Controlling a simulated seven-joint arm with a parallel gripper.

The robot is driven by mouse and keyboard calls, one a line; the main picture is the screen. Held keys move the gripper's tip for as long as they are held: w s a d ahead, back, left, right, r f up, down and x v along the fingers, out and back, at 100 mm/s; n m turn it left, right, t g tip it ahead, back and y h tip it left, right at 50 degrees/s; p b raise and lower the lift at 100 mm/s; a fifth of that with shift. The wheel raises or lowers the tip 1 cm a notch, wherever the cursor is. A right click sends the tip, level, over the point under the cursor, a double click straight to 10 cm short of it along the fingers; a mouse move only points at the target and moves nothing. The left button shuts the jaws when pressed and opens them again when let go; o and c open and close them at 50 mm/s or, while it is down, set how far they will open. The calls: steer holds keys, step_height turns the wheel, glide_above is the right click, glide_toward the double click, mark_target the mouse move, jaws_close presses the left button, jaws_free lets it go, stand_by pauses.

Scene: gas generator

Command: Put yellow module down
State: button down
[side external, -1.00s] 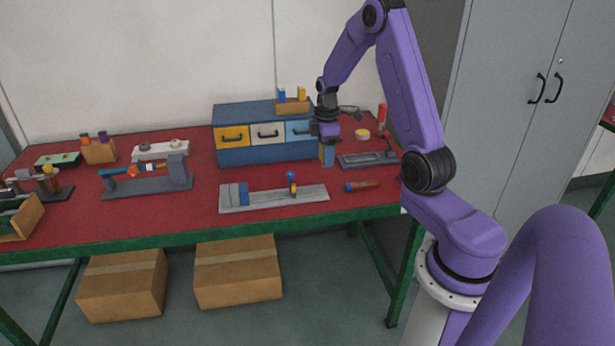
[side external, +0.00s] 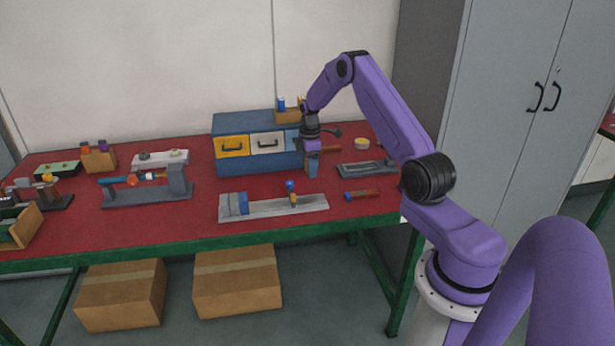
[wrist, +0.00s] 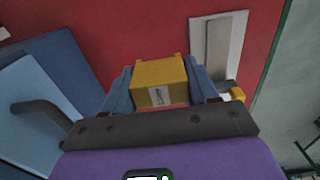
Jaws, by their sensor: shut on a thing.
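The yellow module (wrist: 160,82) is a yellow block with a small pale label, seen between the two blue fingers in the wrist view. My gripper (wrist: 158,88) is shut on it. In the side view my gripper (side external: 312,170) points down over the red table, just in front of the right end of the blue drawer cabinet. The module is not clearly visible in that view, hidden by the fingers. I cannot tell whether it touches the table.
The blue drawer cabinet (side external: 232,163) stands close behind my gripper. A grey fixture (side external: 262,207) with a blue block lies in front. A grey tray (side external: 352,170) and a small red-brown rod (side external: 362,195) lie to the right. Red table surface (side external: 220,225) is bare along the front.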

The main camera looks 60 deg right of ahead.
mark_target(308, 185)
steer(key=shift+w+d+f, duration=0.25)
steer(key=shift+w+f, duration=0.15)
steer(key=shift+f, duration=0.2)
steer(key=shift+w+d+f, duration=0.25)
steer(key=shift+w+f, duration=0.15)
steer(key=shift+f, duration=1.65)
steer(key=shift+f, duration=0.1)
steer(key=shift+c, duration=1.6)
jaws_free()
